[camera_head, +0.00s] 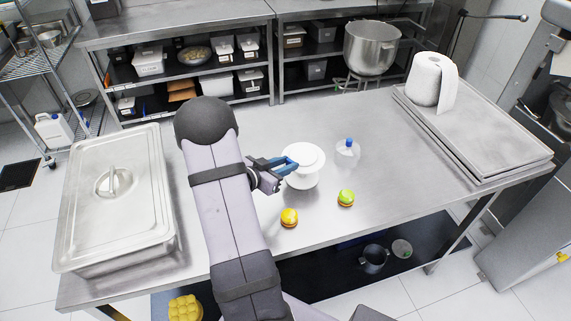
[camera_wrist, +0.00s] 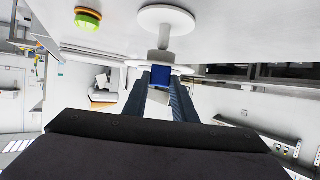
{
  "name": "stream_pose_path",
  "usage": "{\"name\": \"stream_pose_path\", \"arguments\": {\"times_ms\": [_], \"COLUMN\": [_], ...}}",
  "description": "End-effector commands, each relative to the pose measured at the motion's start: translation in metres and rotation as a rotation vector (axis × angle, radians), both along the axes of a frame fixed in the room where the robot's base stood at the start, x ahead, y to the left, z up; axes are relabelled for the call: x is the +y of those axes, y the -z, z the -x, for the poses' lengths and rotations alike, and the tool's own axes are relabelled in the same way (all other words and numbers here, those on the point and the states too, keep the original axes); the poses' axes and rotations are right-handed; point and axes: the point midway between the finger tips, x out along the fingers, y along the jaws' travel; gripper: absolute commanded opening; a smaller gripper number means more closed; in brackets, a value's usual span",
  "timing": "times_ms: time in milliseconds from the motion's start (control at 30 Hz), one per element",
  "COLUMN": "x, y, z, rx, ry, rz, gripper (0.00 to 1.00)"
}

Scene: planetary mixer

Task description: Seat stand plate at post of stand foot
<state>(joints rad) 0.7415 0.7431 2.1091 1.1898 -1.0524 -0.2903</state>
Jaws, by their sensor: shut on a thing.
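My gripper (camera_head: 287,165) is shut on the rim of the white round stand plate (camera_head: 304,155), above the table. In the wrist view, my gripper (camera_wrist: 161,78) has its blue fingers closed on the plate (camera_wrist: 135,63), which shows almost edge-on. The white stand foot (camera_wrist: 168,16) shows there as a round base with a narrow post pointing towards the plate. In the head view, the plate hides most of the foot (camera_head: 303,183). The post lines up roughly with the plate's middle in the wrist view. I cannot tell whether they touch.
A clear blue-capped bottle (camera_head: 347,153) stands right of the stand. A yellow-topped cake (camera_head: 289,217) and a green-topped cake (camera_head: 346,198) are nearer the front. A lidded steel pan (camera_head: 115,200) fills the left; trays (camera_head: 480,130) with a paper roll (camera_head: 428,80) lie right.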

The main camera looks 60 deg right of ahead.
Motion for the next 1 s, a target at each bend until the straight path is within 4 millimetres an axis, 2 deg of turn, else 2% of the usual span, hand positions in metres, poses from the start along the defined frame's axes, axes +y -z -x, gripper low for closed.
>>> {"name": "stream_pose_path", "arguments": {"times_ms": [1000], "x": [0.000], "y": [0.023], "z": [0.000], "rx": [0.000], "ry": [0.000], "rz": [0.002], "gripper": [0.00]}}
